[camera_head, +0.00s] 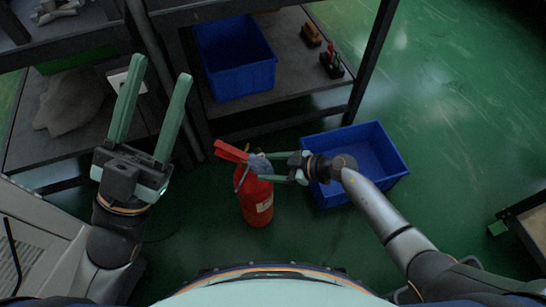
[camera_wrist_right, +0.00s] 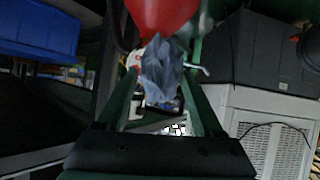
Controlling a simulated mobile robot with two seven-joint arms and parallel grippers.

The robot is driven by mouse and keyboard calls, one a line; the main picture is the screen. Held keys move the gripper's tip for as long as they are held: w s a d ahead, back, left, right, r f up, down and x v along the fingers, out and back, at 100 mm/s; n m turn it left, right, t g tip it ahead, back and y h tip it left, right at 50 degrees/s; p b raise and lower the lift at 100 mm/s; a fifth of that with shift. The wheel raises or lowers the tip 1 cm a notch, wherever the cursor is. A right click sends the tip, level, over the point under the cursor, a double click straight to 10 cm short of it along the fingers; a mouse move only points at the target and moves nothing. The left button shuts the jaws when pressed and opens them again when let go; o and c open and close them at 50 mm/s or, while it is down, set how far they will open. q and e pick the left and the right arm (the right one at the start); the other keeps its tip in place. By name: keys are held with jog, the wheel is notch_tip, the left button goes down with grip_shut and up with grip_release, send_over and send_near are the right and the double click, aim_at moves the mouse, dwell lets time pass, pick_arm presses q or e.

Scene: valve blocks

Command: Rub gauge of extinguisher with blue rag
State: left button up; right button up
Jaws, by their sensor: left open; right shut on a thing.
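The red extinguisher (camera_head: 256,199) stands on the green floor in front of the shelf, with its red handle at the top left. The blue rag (camera_head: 260,164) is at its top, beside the handle. My right gripper (camera_head: 266,167) reaches in from the right and is shut on the rag. In the right wrist view the rag (camera_wrist_right: 162,72) shows between the fingers, right by the red body of the extinguisher (camera_wrist_right: 163,14). The gauge is hidden or too small to make out. My left gripper (camera_head: 160,92) is open and empty, up to the left of the extinguisher.
An empty blue crate (camera_head: 391,150) stands on the floor under my right arm. Another blue crate (camera_head: 235,82) sits on the dark shelf (camera_head: 285,110) behind the extinguisher. A grey cabinet (camera_head: 38,243) is at the lower left. The floor at the right is mostly clear.

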jog(key=shift+s+a+r+p, duration=0.15)
jog(key=shift+s+a+p, duration=0.2)
jog(key=shift+s+p, duration=0.3)
jog(key=shift+s, duration=0.1)
pick_arm(q)
jog(key=shift+r, duration=0.85)
pick_arm(e)
jog(key=shift+f, duration=0.2)
pick_arm(q)
jog(key=shift+r, duration=0.1)
pick_arm(e)
jog(key=p+v, duration=0.4)
jog(key=p, duration=0.1)
jog(key=shift+r, duration=0.55)
pick_arm(q)
notch_tip(320, 180, up, 6)
jog(key=p, duration=0.1)
pick_arm(e)
jog(key=shift+s+d+r, duration=0.3)
jog(key=shift+d, duration=0.3)
pick_arm(q)
jog(key=shift+r, duration=0.1)
